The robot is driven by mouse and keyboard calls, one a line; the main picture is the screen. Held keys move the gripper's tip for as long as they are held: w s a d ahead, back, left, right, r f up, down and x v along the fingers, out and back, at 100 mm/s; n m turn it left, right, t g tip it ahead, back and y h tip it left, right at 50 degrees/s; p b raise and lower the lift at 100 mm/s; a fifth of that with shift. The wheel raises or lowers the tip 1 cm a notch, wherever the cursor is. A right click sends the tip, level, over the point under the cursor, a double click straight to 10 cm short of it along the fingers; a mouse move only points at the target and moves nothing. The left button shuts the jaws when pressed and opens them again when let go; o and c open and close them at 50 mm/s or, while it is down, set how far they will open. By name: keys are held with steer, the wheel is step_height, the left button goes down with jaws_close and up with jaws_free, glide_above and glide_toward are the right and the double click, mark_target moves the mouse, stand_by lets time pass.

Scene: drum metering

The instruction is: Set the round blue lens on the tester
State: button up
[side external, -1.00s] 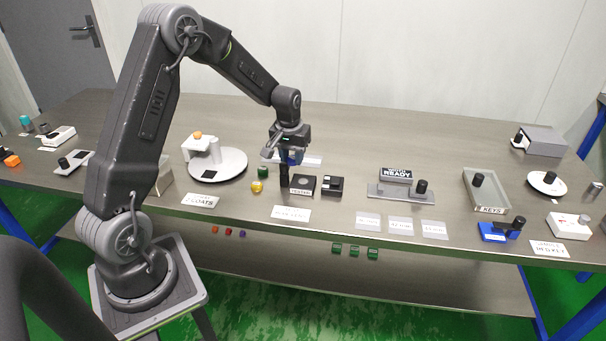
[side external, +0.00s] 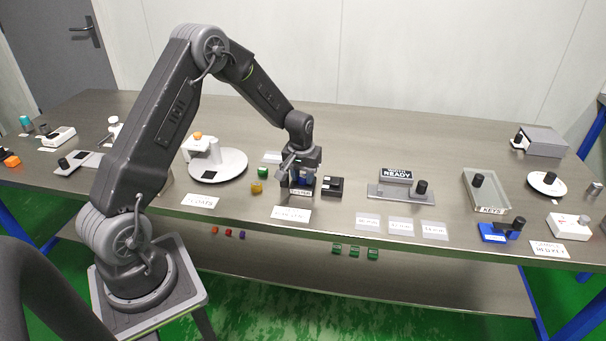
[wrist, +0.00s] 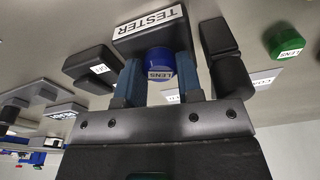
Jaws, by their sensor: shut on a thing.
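The round blue lens (wrist: 159,62), with a white LENS label, is between the two fingers of my gripper (wrist: 158,82) in the wrist view. My gripper (side external: 302,181) is shut on it. The tester, a black block with a white TESTER label (wrist: 150,22), lies directly beyond the lens in the wrist view. In the side view the tester (side external: 300,192) is right under my gripper and mostly hidden by it. I cannot tell whether the lens touches the tester.
A black post-like part (wrist: 228,65) stands close beside the tester, and a small black device (side external: 332,186) is on its other side. A green lens (side external: 262,172) and a yellow piece (side external: 257,187) stand to the left. A READY fixture (side external: 400,190) is farther right.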

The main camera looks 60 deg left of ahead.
mark_target(301, 180)
steer(key=o, duration=0.6)
steer(key=s+d+r+m, duration=0.1)
steer(key=s+d+r, duration=0.15)
steer(key=r, duration=0.65)
steer(key=s+d+r, duration=0.1)
steer(key=d+r, duration=0.2)
steer(key=r, duration=0.6)
steer(key=s+d+r+m+t, duration=0.2)
steer(key=s+d, duration=0.5)
steer(key=s, duration=0.4)
steer(key=s+d+r+m+t, duration=0.2)
steer(key=s+d+r+m, duration=0.2)
steer(key=s+d, duration=0.3)
steer(key=s+r, duration=0.1)
steer(key=s, duration=0.3)
steer(key=shift+r+h, duration=0.15)
steer(key=shift+h, duration=0.25)
steer(key=shift+d, duration=0.1)
